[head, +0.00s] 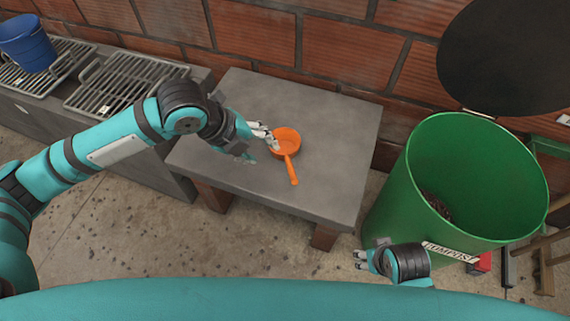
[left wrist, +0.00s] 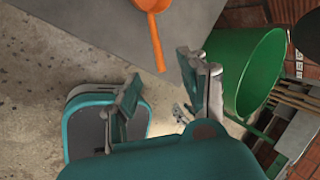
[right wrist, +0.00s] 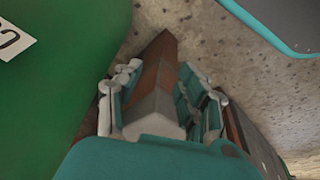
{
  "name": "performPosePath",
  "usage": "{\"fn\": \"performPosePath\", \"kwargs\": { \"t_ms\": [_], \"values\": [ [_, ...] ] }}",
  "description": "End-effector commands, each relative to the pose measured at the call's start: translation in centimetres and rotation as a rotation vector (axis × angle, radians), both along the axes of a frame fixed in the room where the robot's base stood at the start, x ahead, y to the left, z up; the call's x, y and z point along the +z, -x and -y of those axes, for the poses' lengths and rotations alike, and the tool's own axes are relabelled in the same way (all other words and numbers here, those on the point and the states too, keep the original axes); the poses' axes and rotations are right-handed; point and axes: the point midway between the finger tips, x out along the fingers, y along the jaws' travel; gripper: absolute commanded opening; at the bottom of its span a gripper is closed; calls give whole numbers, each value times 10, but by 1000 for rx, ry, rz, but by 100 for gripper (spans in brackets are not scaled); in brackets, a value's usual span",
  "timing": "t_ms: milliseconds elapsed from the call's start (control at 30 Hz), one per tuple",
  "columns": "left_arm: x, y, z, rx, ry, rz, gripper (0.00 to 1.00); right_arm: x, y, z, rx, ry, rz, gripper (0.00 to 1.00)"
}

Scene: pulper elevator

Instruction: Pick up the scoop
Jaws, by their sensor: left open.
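The orange scoop (head: 287,139) lies on the grey table, its round bowl toward the back and its handle pointing to the front edge. It also shows at the top of the left wrist view (left wrist: 155,35), where the handle end appears between the fingers. My left gripper (head: 262,146) is open and empty, left of the scoop; in the head view a fingertip overlaps the bowl's left rim. Its height above the table is hard to tell. My right gripper (head: 364,257) is low in front of the green bin; its fingers (right wrist: 160,85) look apart with nothing held.
The grey table (head: 338,125) is otherwise bare. A large green bin (head: 405,200) with dark contents stands right of it, under a dark round disc (head: 505,55). Metal grates (head: 125,82) and a blue bucket (head: 27,43) are at left. A brick wall (head: 250,30) closes the back.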

Motion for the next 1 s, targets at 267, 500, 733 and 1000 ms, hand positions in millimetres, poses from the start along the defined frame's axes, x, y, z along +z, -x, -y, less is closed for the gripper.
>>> {"fn": "performPosePath", "kwargs": {
  "t_ms": [267,500,733,1000],
  "values": [
    [-32,6,13,-68,-32,6,44,37,5,2,-2,-1,26,40],
    [-78,-7,36,-66,-30,5,44,64,17,4,-5,-1,41,40],
    [-104,-16,49,-64,-29,7,44,55,16,4,-5,-1,40,40],
    [-120,-21,57,-64,-28,8,44,53,-1,-1,1,-18,116,40]
  ]
}}
